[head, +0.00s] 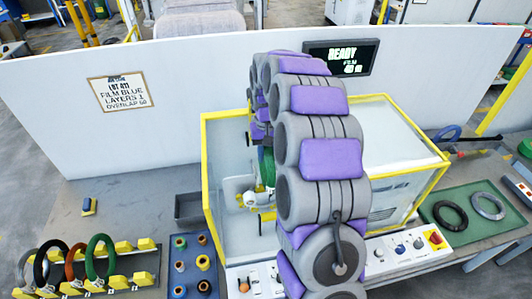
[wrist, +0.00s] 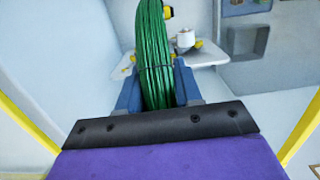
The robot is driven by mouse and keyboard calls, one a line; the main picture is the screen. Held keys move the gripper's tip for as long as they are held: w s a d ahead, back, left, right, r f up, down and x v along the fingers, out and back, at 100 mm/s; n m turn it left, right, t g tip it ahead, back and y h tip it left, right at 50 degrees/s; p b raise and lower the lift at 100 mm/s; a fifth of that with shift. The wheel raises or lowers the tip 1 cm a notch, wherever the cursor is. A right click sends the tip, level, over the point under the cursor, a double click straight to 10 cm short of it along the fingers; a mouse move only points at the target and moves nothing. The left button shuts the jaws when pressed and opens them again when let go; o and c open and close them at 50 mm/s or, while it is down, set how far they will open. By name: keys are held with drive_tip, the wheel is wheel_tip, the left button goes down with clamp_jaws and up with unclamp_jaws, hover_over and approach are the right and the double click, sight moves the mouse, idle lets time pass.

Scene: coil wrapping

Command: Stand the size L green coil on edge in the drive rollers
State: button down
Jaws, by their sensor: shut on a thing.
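A green coil (wrist: 153,45) stands edge-on between the blue fingers of my gripper (wrist: 157,88) in the wrist view. The fingers are closed on both sides of it. In the head view the same coil (head: 266,165) shows partly beside my arm, inside the yellow-framed machine. A white plate with yellow and white roller parts (wrist: 190,52) lies beyond the coil in the wrist view. These parts also show below the coil in the head view (head: 257,197). My arm hides much of this area, and I cannot tell whether the coil touches the rollers.
The yellow frame (head: 225,113) surrounds the machine's opening. A rack (head: 118,282) at the left holds several coils, one of them green. A blue tray (head: 192,265) holds small spools. A green mat (head: 465,213) with two coils lies at the right. The screen (head: 341,57) reads READY.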

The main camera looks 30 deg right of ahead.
drive_tip(key=shift+d, duration=0.1)
drive_tip(key=shift+a, duration=0.2)
drive_tip(key=shift+f, duration=0.2)
drive_tip(key=shift+f+b, duration=0.45)
drive_tip(key=shift+f, duration=1.05)
drive_tip(key=shift+f+b, duration=0.85)
drive_tip(key=shift+f, duration=3.35)
drive_tip(key=shift+f, duration=0.45)
drive_tip(key=c, duration=0.7)
unclamp_jaws()
drive_tip(key=shift+r, duration=0.1)
